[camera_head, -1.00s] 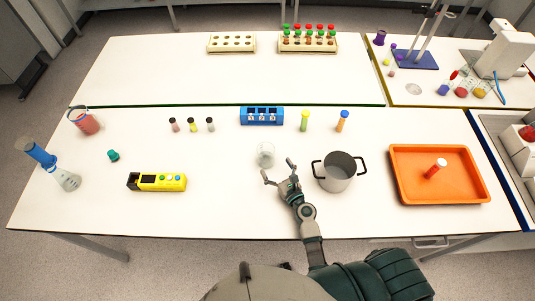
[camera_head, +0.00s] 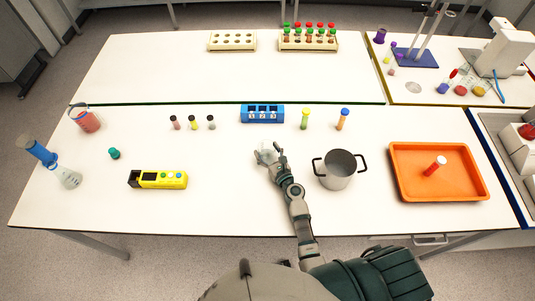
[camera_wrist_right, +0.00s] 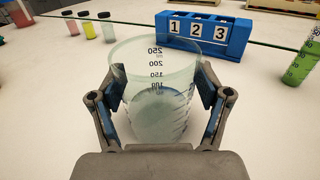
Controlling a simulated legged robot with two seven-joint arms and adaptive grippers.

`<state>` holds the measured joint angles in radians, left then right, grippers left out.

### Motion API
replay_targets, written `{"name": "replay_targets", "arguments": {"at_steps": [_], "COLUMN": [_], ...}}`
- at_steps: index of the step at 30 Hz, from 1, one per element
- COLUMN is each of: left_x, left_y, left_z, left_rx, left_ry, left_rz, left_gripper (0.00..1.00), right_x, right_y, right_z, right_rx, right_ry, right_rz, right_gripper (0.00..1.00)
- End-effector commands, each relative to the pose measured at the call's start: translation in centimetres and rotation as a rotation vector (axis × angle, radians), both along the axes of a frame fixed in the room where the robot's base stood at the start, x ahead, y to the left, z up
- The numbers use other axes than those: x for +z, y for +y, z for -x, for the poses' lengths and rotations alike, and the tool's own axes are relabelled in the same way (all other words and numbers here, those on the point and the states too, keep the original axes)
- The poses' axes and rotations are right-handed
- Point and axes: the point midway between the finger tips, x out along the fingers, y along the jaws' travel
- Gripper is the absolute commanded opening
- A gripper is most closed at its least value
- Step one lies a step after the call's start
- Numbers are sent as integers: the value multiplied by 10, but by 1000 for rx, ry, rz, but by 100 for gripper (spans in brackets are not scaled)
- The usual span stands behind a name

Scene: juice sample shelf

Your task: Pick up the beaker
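The beaker (camera_wrist_right: 158,103) is clear, with dark volume marks, and stands upright on the white table. In the head view the beaker (camera_head: 265,155) is partly hidden by my right gripper (camera_head: 269,157). In the wrist view my right gripper (camera_wrist_right: 160,95) has one blue-padded finger on each side of the beaker. The fingers are spread about as wide as the beaker; firm contact with the glass is not clear. My left gripper is not in view.
A grey pot (camera_head: 338,168) stands just right of my right gripper. A blue numbered rack (camera_head: 262,117) is behind the beaker. An orange tray (camera_head: 470,188) lies farther right, and a yellow device (camera_head: 160,180) lies to the left. The table between that device and the beaker is clear.

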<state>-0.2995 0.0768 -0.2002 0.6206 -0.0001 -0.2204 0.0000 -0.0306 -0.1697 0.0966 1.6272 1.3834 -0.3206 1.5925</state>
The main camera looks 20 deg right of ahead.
Motion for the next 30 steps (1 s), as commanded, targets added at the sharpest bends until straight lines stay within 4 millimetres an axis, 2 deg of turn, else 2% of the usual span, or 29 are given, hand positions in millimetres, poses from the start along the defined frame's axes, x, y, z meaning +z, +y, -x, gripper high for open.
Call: {"name": "replay_targets", "arguments": {"at_steps": [1, 4, 5, 17, 30], "left_x": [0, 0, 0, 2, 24], "left_y": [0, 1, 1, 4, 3], "left_z": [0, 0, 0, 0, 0], "left_rx": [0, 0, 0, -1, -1], "left_ry": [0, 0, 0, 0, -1], "left_rz": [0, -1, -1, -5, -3], "left_gripper": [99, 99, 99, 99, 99], "right_x": [0, 0, 0, 4, 37], "right_y": [1, 0, 0, -2, -1], "right_z": [0, 0, 0, 0, 0], "right_rx": [0, 0, 0, 0, 0], "right_ry": [0, 0, 0, -2, -3], "right_rz": [0, -1, -1, -2, -1], "right_gripper": [54, 29, 26, 26, 26]}}
